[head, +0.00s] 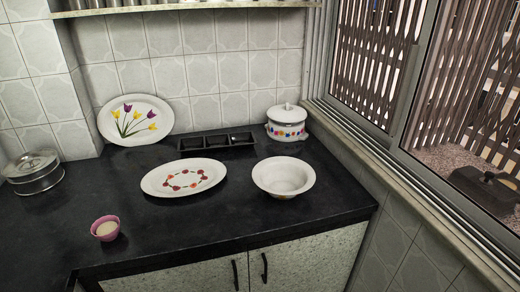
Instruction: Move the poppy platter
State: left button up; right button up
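The poppy platter (153,181) is a white oval plate with a ring of red flowers in its middle. It lies flat on the black counter in the head view, near the centre. A white bowl (283,177) stands just right of it, and a black divided tray (217,143) lies behind it. Nothing covers the platter. Neither of my grippers shows in the head view.
A tulip platter (135,119) leans on the tiled wall. A lidded white pot (286,122) stands at the back right, a steel container (33,172) at the left, and a pink cup (106,228) at the front left. The counter (190,222) in front of the platter is clear.

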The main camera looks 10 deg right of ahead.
aim_at(186, 177)
jog(key=i+j+z, duration=0.2)
jog(key=i+z, duration=0.2)
jog(key=i+j+z, duration=0.75)
jog(key=k, duration=0.1)
